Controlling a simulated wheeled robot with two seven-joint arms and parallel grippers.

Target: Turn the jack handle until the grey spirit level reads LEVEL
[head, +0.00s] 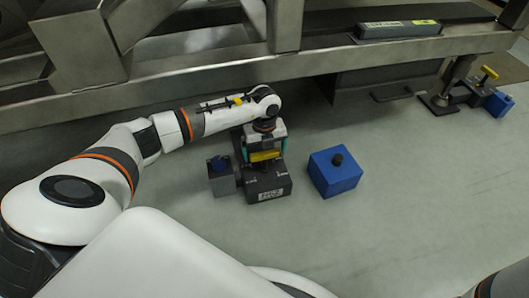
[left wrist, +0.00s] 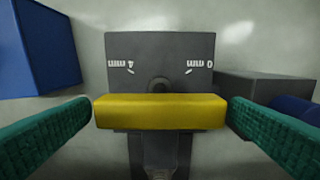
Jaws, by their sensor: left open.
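The jack in front of me is a dark grey block (head: 268,184) with a yellow handle bar (head: 264,156). My left gripper (head: 262,146) is over the handle from above. In the left wrist view the yellow bar (left wrist: 161,112) lies crosswise between the two teal fingertips (left wrist: 160,105), its ends very close to them; I cannot tell if they touch. The gripper is open. Upside-down "mm" marks show on the grey block (left wrist: 160,55) behind the bar. The grey spirit level (head: 398,29) lies on the machine beam at the top right; its reading is too small to tell. My right gripper is out of view.
A blue box with a black knob (head: 335,172) stands right of the jack. A grey block with a blue knob (head: 221,178) adjoins its left side. Another jack with a yellow handle (head: 489,72) is at far right. The machine frame (head: 210,80) runs behind.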

